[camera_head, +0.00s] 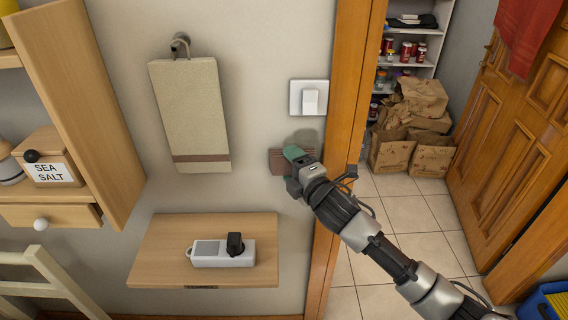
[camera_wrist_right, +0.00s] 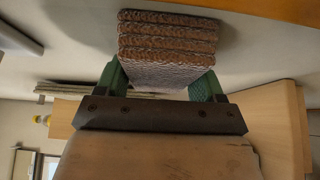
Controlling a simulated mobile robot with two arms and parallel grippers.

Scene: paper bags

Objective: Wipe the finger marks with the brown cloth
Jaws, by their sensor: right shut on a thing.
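The brown cloth (camera_head: 277,162) is folded in several layers and held up at the wall below the white light switch (camera_head: 309,98). My right gripper (camera_head: 293,155) is shut on it. In the right wrist view, the cloth (camera_wrist_right: 168,45) sits between the green fingers of the right gripper (camera_wrist_right: 160,82), its folded edges close to the wall; I cannot tell if it touches. A faint grey patch (camera_head: 307,137) shows on the wall below the switch, partly behind the gripper; I cannot tell marks from shadow there. My left gripper is not in view.
A wooden wall shelf (camera_head: 160,258) with a white power strip (camera_head: 210,260) is below left of the gripper. A beige towel (camera_head: 190,110) hangs at left. The wooden door frame (camera_head: 345,100) is close on the right. Paper bags (camera_head: 392,150) stand beyond the doorway.

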